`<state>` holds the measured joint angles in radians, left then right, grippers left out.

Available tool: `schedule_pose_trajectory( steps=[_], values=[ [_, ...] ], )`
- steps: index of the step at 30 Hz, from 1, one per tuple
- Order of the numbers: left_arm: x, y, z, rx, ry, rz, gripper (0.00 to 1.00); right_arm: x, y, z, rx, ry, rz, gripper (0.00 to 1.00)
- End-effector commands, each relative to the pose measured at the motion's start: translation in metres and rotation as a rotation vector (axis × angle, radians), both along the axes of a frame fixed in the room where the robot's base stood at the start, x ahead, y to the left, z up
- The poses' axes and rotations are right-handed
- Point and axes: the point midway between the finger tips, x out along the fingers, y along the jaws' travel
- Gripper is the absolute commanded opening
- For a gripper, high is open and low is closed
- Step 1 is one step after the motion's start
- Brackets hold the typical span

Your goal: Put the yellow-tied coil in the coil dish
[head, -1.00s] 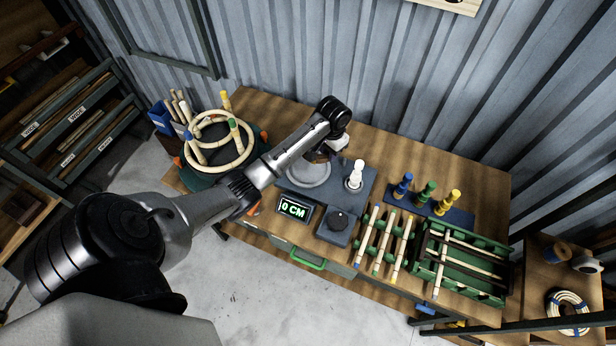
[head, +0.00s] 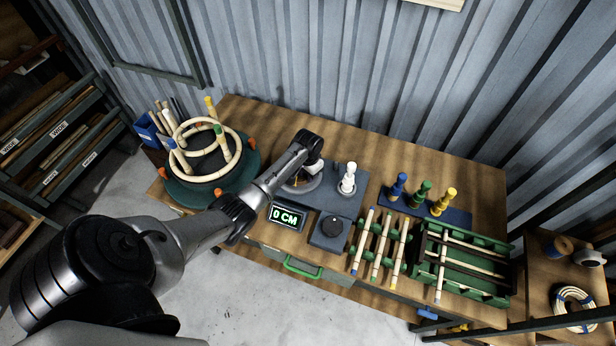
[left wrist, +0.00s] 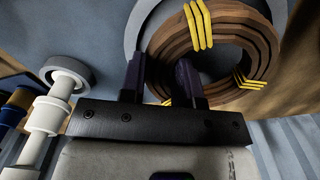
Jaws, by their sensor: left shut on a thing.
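The yellow-tied coil (left wrist: 262,50) is a brown ring with bright yellow ties. My left gripper (left wrist: 160,80) is shut on the coil's near-left rim, one dark finger on each side. In the head view my left gripper (head: 312,170) is over the coil dish (head: 303,190), a round grey dish on the dark plate. The coil is mostly hidden there by the gripper. In the left wrist view a grey rim (left wrist: 135,25) of the dish shows behind the coil. I cannot tell whether the coil touches the dish. My right gripper is not in view.
A white peg (head: 348,180) stands right of the dish. A round bending form with pale rings (head: 205,190) is left. Rods lie in a green rack (head: 465,262) at right.

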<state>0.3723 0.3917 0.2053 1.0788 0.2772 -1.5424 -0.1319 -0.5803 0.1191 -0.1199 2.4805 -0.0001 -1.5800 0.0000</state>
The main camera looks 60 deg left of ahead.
Motion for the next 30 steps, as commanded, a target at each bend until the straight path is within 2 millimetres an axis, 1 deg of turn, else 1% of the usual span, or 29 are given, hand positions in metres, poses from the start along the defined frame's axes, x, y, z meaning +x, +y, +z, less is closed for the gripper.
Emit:
schedule_pose_trajectory(
  steps=[1, 4, 14, 19, 20, 27, 30],
  values=[
    [0.0, 0.0, -0.008, -0.001, 0.001, 0.0, 0.06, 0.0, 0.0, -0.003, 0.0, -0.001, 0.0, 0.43],
    [0.0, 0.0, -0.015, 0.0, 0.0, 0.001, 0.06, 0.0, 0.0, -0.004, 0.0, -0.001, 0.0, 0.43],
    [0.0, 0.0, -0.017, 0.001, -0.001, 0.0, 0.06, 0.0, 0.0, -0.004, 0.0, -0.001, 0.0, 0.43],
    [0.0, 0.0, -0.021, 0.0, -0.001, 0.001, 0.06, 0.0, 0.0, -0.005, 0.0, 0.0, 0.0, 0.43],
    [0.0, 0.0, -0.02, 0.0, -0.001, 0.001, 0.33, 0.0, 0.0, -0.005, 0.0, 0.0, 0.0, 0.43],
    [0.0, 0.0, -0.02, 0.0, -0.001, 0.001, 0.55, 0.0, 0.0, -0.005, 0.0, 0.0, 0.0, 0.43],
    [0.0, 0.0, -0.02, 0.0, -0.001, 0.001, 0.55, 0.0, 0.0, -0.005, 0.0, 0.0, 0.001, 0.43]
  ],
)
